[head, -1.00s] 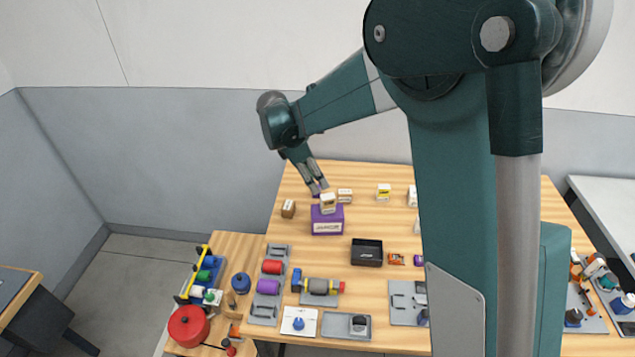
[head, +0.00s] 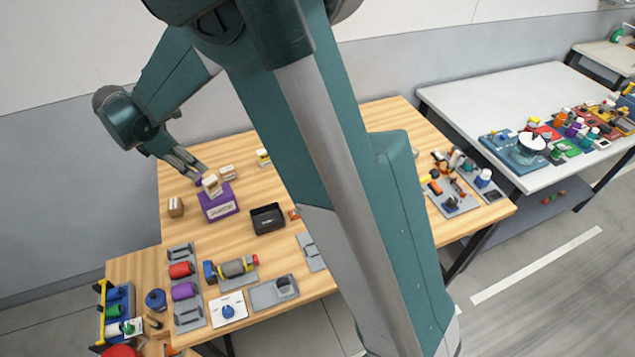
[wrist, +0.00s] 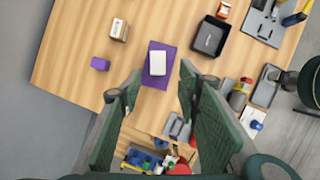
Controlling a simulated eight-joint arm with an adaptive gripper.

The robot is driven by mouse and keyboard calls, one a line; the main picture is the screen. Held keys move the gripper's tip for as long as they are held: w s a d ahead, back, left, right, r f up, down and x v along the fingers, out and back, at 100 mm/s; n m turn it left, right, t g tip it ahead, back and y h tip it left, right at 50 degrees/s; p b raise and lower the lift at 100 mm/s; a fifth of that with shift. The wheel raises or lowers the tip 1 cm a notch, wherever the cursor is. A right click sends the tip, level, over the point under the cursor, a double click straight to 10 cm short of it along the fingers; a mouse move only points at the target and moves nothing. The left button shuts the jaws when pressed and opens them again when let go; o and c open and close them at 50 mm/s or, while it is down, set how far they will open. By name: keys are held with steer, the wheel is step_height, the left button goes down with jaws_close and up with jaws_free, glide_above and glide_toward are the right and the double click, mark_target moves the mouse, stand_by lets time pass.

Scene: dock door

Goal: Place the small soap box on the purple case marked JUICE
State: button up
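The purple case marked JUICE (head: 221,209) stands on the wooden table; it also shows in the wrist view (wrist: 149,77). A small cream-and-white box (head: 212,187), which looks like the soap box, rests on top of the case. Its white top shows in the wrist view (wrist: 159,63), inside the case's outline. Its label is too small to read. My gripper (wrist: 160,92) is open and empty, its fingers spread wide. In the head view my gripper (head: 200,172) is just above and behind the box, and appears apart from it.
A brown box (head: 176,207), another small box (head: 227,172) and a yellow-white box (head: 263,158) stand near the case. A black tray (head: 267,219) lies to its right. Grey holders with coloured rollers (head: 183,290) are nearer the front. Bare wood surrounds the case.

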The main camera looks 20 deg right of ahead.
steer(key=s+d+r+m+t+y, duration=0.1)
steer(key=s+d+r+m, duration=0.4)
steer(key=s+d+r, duration=0.3)
steer(key=s+d+r+m+t+y, duration=0.15)
steer(key=s+d+r+m, duration=0.4)
steer(key=d, duration=0.55)
steer(key=s+d+m+t, duration=0.1)
steer(key=s+d+m, duration=0.4)
steer(key=s, duration=0.5)
steer(key=s+d+m+t+y, duration=0.1)
steer(key=s+d+m+t, duration=0.1)
steer(key=s+d+m, duration=0.4)
steer(key=s, duration=0.4)
steer(key=shift+s+d+f+m, duration=0.25)
steer(key=shift+s+f+m, duration=0.1)
steer(key=shift+f, duration=0.05)
